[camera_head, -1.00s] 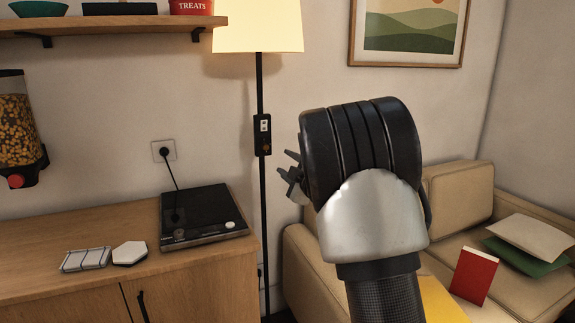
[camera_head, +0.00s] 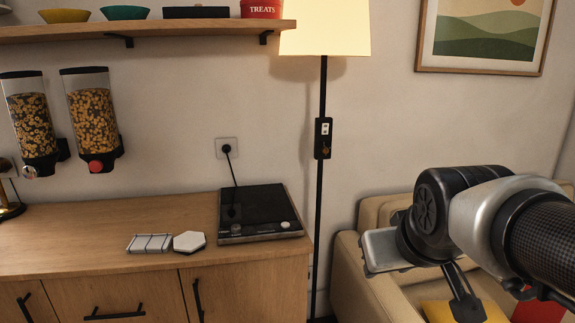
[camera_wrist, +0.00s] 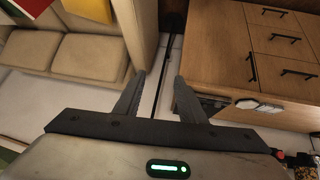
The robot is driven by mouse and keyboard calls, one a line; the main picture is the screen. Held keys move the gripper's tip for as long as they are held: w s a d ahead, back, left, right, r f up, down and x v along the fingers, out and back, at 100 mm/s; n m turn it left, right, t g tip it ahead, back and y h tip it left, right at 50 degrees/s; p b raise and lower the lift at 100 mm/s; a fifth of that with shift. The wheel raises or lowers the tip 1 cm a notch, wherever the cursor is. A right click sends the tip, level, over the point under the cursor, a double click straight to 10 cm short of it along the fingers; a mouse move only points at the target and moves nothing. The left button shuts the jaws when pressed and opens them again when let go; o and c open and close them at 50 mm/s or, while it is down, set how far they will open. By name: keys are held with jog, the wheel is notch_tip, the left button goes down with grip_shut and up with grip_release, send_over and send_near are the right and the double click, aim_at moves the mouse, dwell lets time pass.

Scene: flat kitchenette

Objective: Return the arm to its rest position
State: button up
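My arm reaches in from the right edge of the head view, with its black and silver wrist bent in front of the sofa. My gripper (camera_wrist: 156,88) shows in the wrist view with its two dark fingers apart and nothing between them. The floor and a thin dark pole show beyond the gap. In the head view the gripper is partly hidden behind the wrist, and a dark finger points downward.
A wooden cabinet (camera_head: 90,285) carries a black hotplate (camera_head: 258,210), a white hexagonal piece (camera_head: 189,242) and a striped white block (camera_head: 150,243). A floor lamp (camera_head: 321,90) stands between the cabinet and the beige sofa (camera_head: 348,270). Two dispensers (camera_head: 93,120) hang on the wall.

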jog(key=s+a+f+m+g, duration=0.1)
jog(key=s+a+f+g, duration=0.15)
jog(key=s, duration=0.75)
notch_tip(320, 180, up, 25)
jog(key=p, duration=2.5)
jog(key=shift+w+f+y, duration=0.2)
jog(key=shift+w+y, duration=0.1)
